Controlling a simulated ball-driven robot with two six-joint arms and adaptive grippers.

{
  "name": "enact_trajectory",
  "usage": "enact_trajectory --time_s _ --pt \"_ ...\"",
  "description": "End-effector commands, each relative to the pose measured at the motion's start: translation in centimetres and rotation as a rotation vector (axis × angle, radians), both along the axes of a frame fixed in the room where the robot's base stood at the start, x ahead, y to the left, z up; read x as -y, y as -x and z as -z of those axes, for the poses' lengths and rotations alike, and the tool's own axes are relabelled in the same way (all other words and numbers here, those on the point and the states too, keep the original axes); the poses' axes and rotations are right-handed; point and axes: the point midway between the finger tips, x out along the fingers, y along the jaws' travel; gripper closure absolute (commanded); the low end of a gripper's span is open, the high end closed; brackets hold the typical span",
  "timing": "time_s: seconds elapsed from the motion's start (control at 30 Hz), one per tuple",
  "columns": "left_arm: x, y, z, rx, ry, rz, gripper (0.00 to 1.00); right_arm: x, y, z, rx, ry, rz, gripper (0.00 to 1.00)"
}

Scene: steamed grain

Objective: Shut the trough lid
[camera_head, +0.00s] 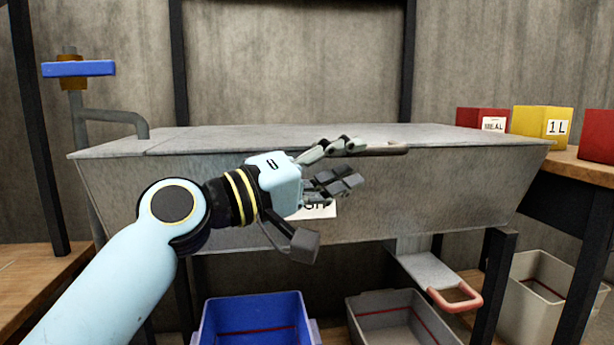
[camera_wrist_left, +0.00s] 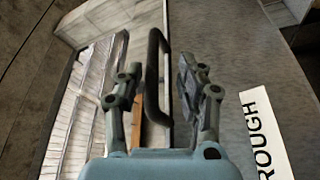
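The trough (camera_head: 430,190) is a long grey metal bin with sloping walls and a white label on its front, partly hidden by my gripper. Its grey lid (camera_head: 290,137) lies about level across the top; I cannot tell whether it is fully seated. A dark bar handle (camera_head: 395,149) sits at the lid's front edge. My left gripper (camera_head: 358,167) is in front of the trough, at the handle. In the left wrist view, the open fingers (camera_wrist_left: 157,88) stand on either side of the handle (camera_wrist_left: 153,60), with gaps. The label (camera_wrist_left: 265,135) shows at right. My right gripper is out of view.
A blue crate (camera_head: 255,310) and a grey crate (camera_head: 395,310) stand below the trough. A chute with a red handle (camera_head: 455,298) hangs beneath its right side. Red (camera_head: 482,118) and yellow (camera_head: 541,121) bins stand on the right bench. A blue-handled valve (camera_head: 78,68) stands at left.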

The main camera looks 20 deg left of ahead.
Motion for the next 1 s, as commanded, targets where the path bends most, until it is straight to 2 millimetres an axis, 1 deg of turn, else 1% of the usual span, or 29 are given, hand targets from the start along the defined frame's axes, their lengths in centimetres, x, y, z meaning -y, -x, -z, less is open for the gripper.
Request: enact_trajectory --time_s 0.03,0.2,0.4,0.6,1.0 --pt "-0.7 1.0 0.5 -0.005 -0.01 0.0 0.62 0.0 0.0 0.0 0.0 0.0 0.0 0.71" --pt "-2.7 3.8 1.0 -0.006 -0.01 0.003 0.62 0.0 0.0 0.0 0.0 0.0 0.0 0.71" --pt "-4.3 6.1 1.4 -0.005 -0.007 0.004 0.62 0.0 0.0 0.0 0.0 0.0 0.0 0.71" --pt "-5.0 7.0 1.5 -0.004 -0.003 0.001 0.62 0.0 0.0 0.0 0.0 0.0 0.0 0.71" --pt "-5.1 7.1 1.5 -0.003 -0.001 0.001 0.62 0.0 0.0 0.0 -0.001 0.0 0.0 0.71"
